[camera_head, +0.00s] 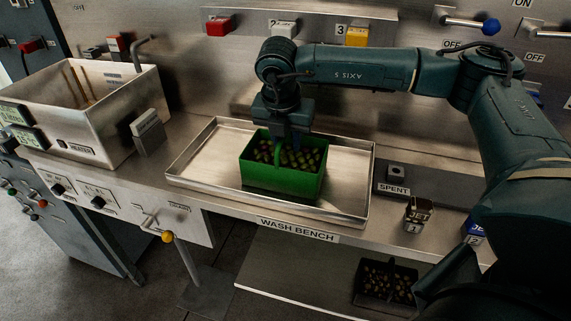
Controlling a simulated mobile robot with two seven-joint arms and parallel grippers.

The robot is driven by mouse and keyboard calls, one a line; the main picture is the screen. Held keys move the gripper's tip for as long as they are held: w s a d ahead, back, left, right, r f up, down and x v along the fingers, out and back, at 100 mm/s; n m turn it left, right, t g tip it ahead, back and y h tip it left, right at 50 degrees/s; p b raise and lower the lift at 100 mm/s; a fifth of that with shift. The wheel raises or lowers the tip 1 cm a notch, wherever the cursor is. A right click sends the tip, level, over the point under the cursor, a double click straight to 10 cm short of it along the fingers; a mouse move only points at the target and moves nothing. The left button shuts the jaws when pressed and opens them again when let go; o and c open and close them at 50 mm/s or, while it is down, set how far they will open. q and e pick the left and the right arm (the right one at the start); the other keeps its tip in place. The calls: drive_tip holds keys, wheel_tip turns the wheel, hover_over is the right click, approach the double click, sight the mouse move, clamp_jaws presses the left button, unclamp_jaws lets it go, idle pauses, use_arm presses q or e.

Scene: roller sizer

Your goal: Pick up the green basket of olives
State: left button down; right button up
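The green basket (283,184) holds many dark olives and sits upright in a shallow metal tray (357,202) on the wash bench. Its green handle arches over the olives. My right gripper (290,138) points down at the back of the basket, at the handle's upper end. Its fingers are dark and blend with the shadow, so I cannot tell whether they are closed on the handle. My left gripper is out of view.
A metal heater tank (98,120) stands at the left. A small spent box (397,174) and a labelled jar (418,213) stand right of the tray. A dark basket of olives (385,281) sits on the shelf below. The tray's left part is clear.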

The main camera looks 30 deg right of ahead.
clamp_jaws()
drive_tip(key=shift+r, duration=0.1)
idle(1.0)
